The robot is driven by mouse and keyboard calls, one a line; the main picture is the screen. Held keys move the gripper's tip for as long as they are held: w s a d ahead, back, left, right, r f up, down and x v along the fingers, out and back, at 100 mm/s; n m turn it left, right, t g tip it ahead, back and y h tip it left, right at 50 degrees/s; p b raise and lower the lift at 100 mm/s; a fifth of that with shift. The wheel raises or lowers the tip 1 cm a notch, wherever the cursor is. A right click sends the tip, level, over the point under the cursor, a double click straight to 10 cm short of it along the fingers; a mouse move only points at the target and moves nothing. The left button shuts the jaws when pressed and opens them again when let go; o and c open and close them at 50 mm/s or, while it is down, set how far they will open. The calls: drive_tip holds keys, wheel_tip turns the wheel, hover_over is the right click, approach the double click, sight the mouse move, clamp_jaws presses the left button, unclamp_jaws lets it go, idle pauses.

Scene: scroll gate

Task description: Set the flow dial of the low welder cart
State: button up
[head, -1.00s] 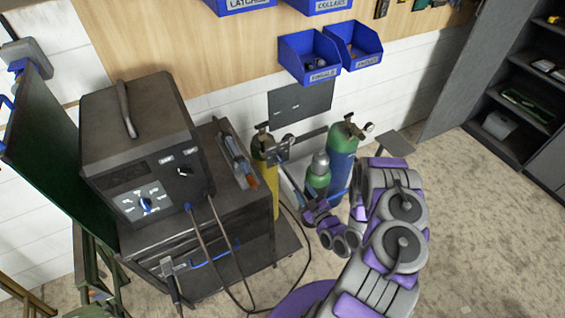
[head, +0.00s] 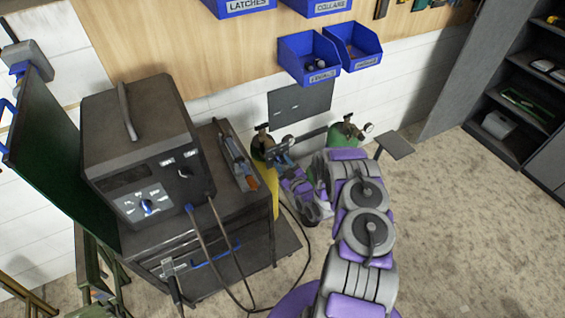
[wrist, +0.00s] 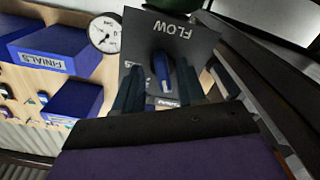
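The welder cart (head: 250,222) stands at left in the head view, with a dark welder unit (head: 140,140) on top and a yellow gas cylinder (head: 264,176) at its right side. In the wrist view a dark plate (wrist: 200,55) reads FLOW, upside down. A blue flow dial (wrist: 162,70) stands out from it. My gripper (wrist: 158,88) is open, with one dark finger on each side of the dial. I cannot tell whether either finger touches it. In the head view my gripper (head: 284,163) is close to the cylinder top and partly hidden.
A round gauge (wrist: 104,33) sits beside the plate. A green-topped cylinder (head: 343,135) stands behind my arm. Blue bins (head: 308,58) hang on the wall above. Cables (head: 222,240) loop from the welder to the floor. Open floor lies at right.

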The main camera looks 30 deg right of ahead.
drive_tip(key=shift+w+a, duration=0.3)
drive_tip(key=shift+c, duration=0.3)
drive_tip(key=shift+d, duration=0.15)
clamp_jaws()
